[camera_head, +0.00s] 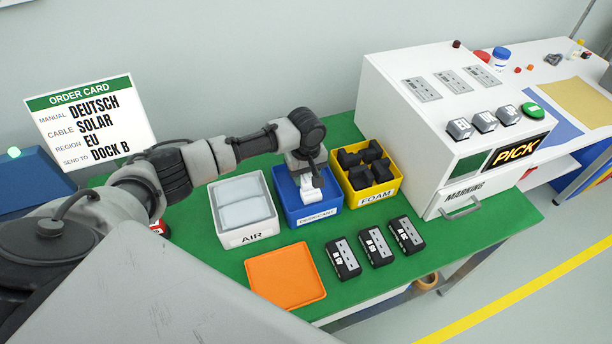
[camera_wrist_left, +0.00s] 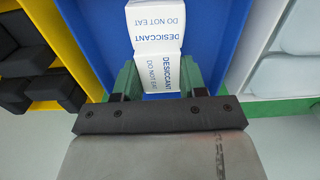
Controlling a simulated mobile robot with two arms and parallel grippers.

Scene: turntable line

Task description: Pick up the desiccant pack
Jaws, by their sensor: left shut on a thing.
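The blue bin (camera_head: 322,213) labelled DESICCANT stands on the green table between two other bins. My left gripper (camera_head: 309,180) points down into it, and its jaws are shut on a white desiccant pack. In the left wrist view the held desiccant pack (camera_wrist_left: 164,73) sits between the two green fingers, with blue print on it. Another white desiccant pack (camera_wrist_left: 155,28) lies just beyond it, apparently touching, against the blue bin floor. I cannot tell whether the held pack is clear of the floor. My right gripper is not in view.
The white AIR bin (camera_head: 246,236) with pale pillows is left of the blue bin; the yellow FOAM bin (camera_head: 385,189) with dark blocks is right. An orange tray (camera_head: 286,277) and several black devices (camera_head: 376,247) lie in front. A white marking machine (camera_head: 450,120) stands right.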

